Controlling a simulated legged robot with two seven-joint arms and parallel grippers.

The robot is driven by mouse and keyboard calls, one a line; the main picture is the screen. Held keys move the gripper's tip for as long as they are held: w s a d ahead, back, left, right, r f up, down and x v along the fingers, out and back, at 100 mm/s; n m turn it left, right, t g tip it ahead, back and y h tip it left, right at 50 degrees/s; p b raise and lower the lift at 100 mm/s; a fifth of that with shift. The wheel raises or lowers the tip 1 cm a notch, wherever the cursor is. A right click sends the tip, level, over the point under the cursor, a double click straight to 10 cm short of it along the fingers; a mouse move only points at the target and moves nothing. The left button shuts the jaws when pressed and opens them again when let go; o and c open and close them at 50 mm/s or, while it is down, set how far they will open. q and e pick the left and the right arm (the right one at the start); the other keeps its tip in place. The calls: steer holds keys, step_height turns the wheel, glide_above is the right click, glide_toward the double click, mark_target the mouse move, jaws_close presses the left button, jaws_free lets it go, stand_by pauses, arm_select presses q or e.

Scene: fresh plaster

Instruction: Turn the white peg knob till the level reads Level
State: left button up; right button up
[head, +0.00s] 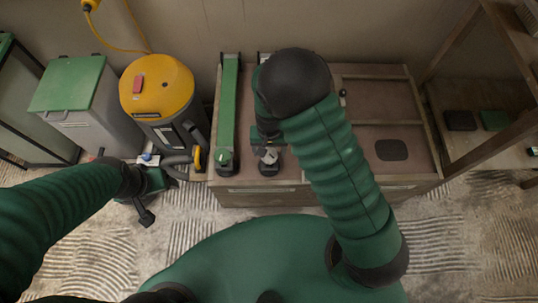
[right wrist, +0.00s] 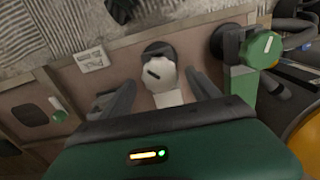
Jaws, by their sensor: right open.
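The white peg knob (head: 269,157) stands at the near end of the bench, below my right gripper. In the right wrist view the white knob (right wrist: 160,74) has a dark slot-like mark and lies between the two grey fingers of my right gripper (right wrist: 159,84). The fingers are apart, one on each side; I see gaps beside the knob. My right arm hides most of what lies behind the knob, and no level reading is legible. My left gripper (head: 148,190) hangs low at the left, away from the bench; its fingers are unclear.
A green rail (head: 229,100) with a green knob (head: 222,158) runs just left of the white knob. A yellow-topped vacuum (head: 157,88) and a green-lidded bin (head: 70,84) stand left of the bench. Wooden shelving (head: 470,158) stands at the right.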

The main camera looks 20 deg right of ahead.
steer(key=shift+f, duration=0.95)
steer(key=c, duration=1.4)
steer(key=shift+o, duration=0.2)
steer(key=shift+r+m+p, duration=0.25)
steer(key=shift+m+p, duration=0.35)
steer(key=shift+p, duration=0.3)
steer(key=m+p, duration=0.2)
steer(key=shift+p, duration=0.3)
steer(key=m+p, duration=0.2)
steer(key=shift+m, duration=0.3)
steer(key=shift+f+m+p, duration=0.15)
steer(key=shift+m+p, duration=0.25)
steer(key=shift+p, duration=0.15)
steer(key=shift+w, duration=0.1)
